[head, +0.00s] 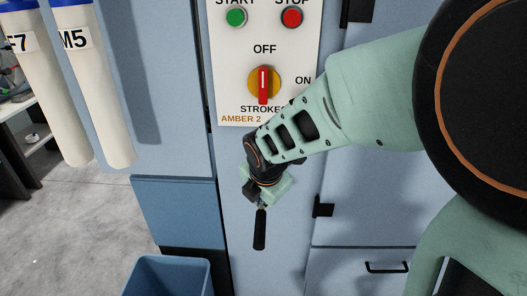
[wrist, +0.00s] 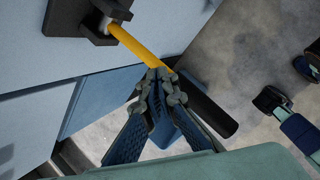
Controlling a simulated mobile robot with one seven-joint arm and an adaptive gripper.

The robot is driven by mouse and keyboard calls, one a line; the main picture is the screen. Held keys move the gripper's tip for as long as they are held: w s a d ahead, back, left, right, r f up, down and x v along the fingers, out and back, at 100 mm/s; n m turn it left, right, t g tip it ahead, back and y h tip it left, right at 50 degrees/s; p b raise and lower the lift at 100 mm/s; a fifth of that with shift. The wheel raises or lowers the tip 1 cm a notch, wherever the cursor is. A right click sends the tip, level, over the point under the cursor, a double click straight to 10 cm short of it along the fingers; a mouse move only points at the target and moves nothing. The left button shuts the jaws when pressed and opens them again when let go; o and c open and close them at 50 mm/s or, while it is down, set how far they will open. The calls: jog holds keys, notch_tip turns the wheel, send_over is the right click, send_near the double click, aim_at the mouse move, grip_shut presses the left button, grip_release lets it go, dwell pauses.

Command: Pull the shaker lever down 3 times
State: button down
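The shaker lever shows in the wrist view as a yellow rod (wrist: 133,43) with a black handle (wrist: 209,108), coming out of a dark bracket on the machine face. In the head view its black handle (head: 259,229) hangs below my gripper (head: 266,192), pointing down. In the wrist view the fingertips of my gripper (wrist: 161,76) are drawn together and overlap the lever where rod and handle meet. I cannot tell whether they touch it. The lever's upper part is hidden behind my gripper in the head view.
Above the lever is a white panel (head: 225,55) with a green START button, a red STOP button and a yellow-and-red knob (head: 264,82) pointing at OFF. A blue bin (head: 168,276) stands at lower left. White tubes (head: 98,90) hang at left. A cabinet handle (head: 386,267) is at lower right.

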jog(key=shift+s+f+b, duration=0.25)
jog(key=shift+f+b, duration=0.05)
jog(key=shift+f, duration=0.2)
jog(key=shift+s+f+b, duration=0.2)
jog(key=shift+f+b, duration=0.1)
jog(key=shift+f, duration=0.2)
dwell(0.4)
jog(key=shift+r, duration=0.15)
jog(key=shift+w+r+p, duration=0.5)
jog(key=shift+r+p, duration=0.75)
jog(key=shift+p, duration=0.15)
jog(key=shift+w+r+p, duration=0.5)
jog(key=shift+r+p, duration=0.75)
jog(key=shift+p, duration=0.15)
jog(key=shift+w+r+p, duration=0.5)
jog(key=shift+r+p, duration=0.75)
jog(key=shift+p, duration=0.15)
jog(key=r+p, duration=0.1)
jog(key=w+r+p, duration=0.1)
jog(key=r+p, duration=0.2)
jog(key=p, duration=0.1)
jog(key=shift+w+r, duration=0.35)
jog(key=shift+w, duration=0.05)
jog(key=shift+d, duration=0.1)
